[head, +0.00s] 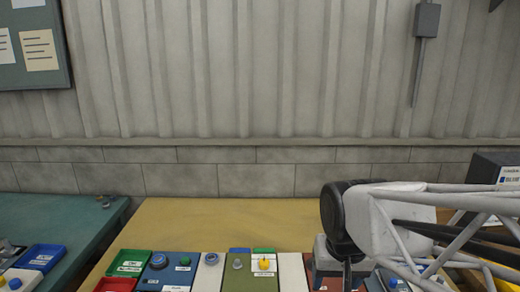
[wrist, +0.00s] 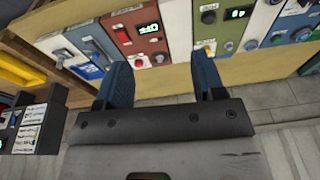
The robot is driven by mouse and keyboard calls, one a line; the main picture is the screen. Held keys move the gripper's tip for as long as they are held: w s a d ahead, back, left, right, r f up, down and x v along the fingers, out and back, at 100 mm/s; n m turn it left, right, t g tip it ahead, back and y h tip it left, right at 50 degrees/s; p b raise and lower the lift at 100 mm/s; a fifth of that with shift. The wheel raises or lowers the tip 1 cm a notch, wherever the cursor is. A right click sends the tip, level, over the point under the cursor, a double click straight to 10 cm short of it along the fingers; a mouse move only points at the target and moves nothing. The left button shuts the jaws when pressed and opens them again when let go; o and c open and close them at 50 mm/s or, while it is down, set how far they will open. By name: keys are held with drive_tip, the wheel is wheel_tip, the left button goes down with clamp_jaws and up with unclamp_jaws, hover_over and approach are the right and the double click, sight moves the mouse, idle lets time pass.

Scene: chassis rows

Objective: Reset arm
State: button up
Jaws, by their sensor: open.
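My gripper shows in the wrist view (wrist: 160,85) with its two blue fingers apart and nothing between them. It points toward a row of coloured panel modules on the table. A red-brown module (wrist: 126,36) and a white module (wrist: 164,22) lie beyond the fingertips. In the head view my arm comes in from the right and covers part of the module row; the fingertips are hard to make out there.
The wooden table (head: 220,218) is bare behind the modules. A dark box (head: 492,168) stands at the right. A corrugated wall closes the back.

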drive_tip(key=s+d, duration=0.4)
drive_tip(key=s, duration=0.2)
drive_tip(key=shift+s+d, duration=0.15)
drive_tip(key=shift+s, duration=0.25)
